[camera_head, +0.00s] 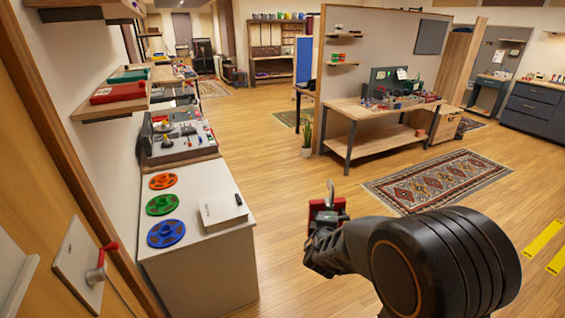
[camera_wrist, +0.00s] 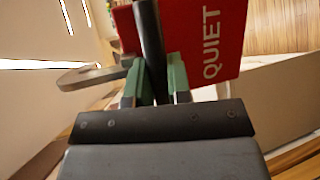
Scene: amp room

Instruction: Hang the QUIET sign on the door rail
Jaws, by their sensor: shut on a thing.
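The red QUIET sign (camera_wrist: 228,38) shows large in the wrist view, with its white lettering turned on its side. My gripper (camera_wrist: 155,85) is shut, with a dark upright bar between its green fingers in front of the sign. A pale, rounded hook-like piece (camera_wrist: 90,77) sticks out to the left of the fingers. In the head view my gripper (camera_head: 325,222) holds the sign (camera_head: 318,208) up over open floor, with a pale tip above it. A wooden door (camera_head: 35,180) is at the far left, with a pale bar (camera_head: 18,288) near the bottom edge; I cannot tell whether this is the rail.
A red-handled lever (camera_head: 98,268) sits on a pale plate at lower left. A white cabinet (camera_head: 200,265) bears coloured reels and a white box (camera_head: 222,210). Shelves with cases jut from the left wall. Floor is free between cabinet and workbench (camera_head: 375,145).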

